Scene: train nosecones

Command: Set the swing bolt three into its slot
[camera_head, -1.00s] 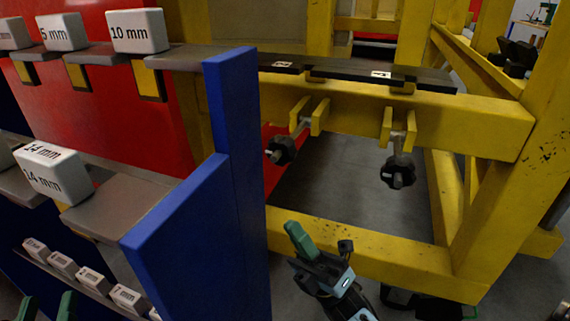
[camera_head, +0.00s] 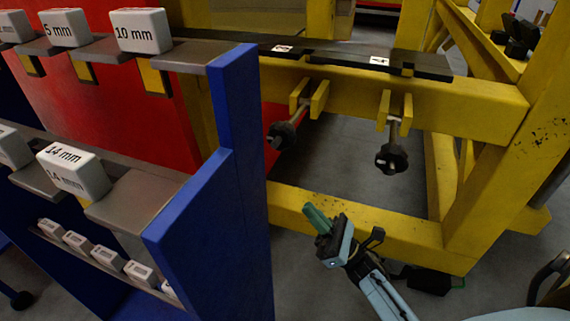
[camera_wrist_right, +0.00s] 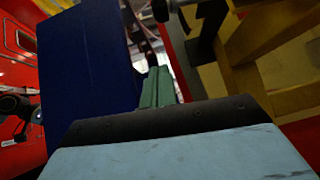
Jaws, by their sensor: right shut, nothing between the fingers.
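Two swing bolts hang from yellow brackets on the yellow beam, each with a dark round nut at its lower end: the left swing bolt (camera_head: 282,134) and the right swing bolt (camera_head: 391,157). The left one hangs at a slant, the right one nearly straight down. A dark slotted plate (camera_head: 340,57) lies above them, with small white labels too small to read surely, so I cannot tell which bolt is three. My right gripper (camera_head: 315,218) is shut and empty, below and between the bolts, touching neither. Its green fingers (camera_wrist_right: 158,88) show together in the right wrist view. My left gripper is out of view.
A blue upright panel (camera_head: 205,215) of a rack stands close left of my right gripper. Rack shelves hold white labelled blocks (camera_head: 75,170). The yellow frame's lower beam (camera_head: 400,238) runs behind the gripper. The space under the bolts is open.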

